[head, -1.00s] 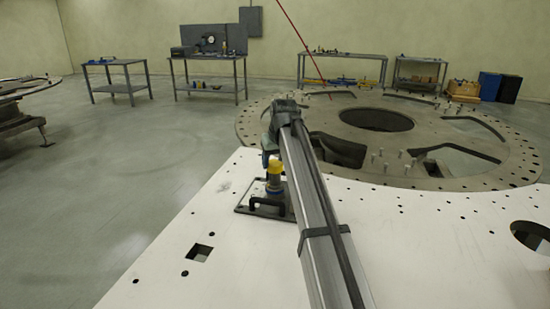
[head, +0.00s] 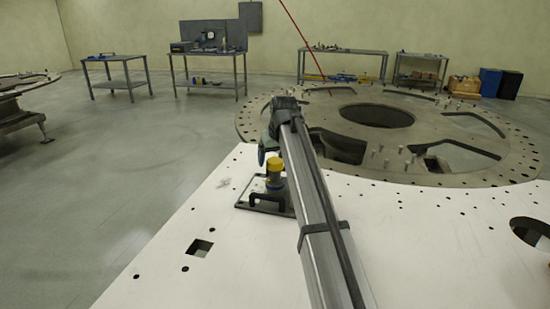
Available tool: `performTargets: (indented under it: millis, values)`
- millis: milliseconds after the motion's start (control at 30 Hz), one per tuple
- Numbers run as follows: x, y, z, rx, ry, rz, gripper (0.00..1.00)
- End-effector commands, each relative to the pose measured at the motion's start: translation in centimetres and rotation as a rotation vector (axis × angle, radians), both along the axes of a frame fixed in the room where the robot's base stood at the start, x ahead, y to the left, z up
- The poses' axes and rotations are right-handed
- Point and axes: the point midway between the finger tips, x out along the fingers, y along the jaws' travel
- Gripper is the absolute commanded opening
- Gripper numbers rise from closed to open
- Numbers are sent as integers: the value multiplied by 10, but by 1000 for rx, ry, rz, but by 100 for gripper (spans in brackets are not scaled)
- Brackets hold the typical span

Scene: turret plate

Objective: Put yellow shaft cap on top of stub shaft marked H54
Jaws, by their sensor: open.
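The yellow shaft cap (head: 275,165) shows left of my arm, at the top of an upright grey-blue piece. This piece stands on a dark square base plate (head: 243,207) with a black handle, on the white surface. I cannot make out an H54 mark, so I cannot tell which shaft this is. My gripper (head: 264,155) is at the far end of my arm, just left of the cap and slightly above it. It is open; its fingertips are mostly hidden or too small to make out, and I see nothing held.
The white plate (head: 200,285) has holes and a square cutout at left. Beyond it lies a large round turret plate (head: 480,130) with several upright pins and wide openings. Work tables (head: 210,83) stand along the back wall. My arm covers the middle of the view.

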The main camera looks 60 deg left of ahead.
Motion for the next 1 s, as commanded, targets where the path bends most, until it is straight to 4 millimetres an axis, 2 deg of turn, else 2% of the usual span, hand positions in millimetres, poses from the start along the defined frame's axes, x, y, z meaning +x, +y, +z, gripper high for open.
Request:
performTargets:
  millis: [233,367,467,800,1000]
  values:
    - [0,0,1,0,0,0,87]
    - [-1,-3,8,1,0,0,87]
    - [-2,-8,19,1,0,0,87]
    - [-7,-32,80,1,0,0,87]
    - [-9,-44,109,1,0,0,87]
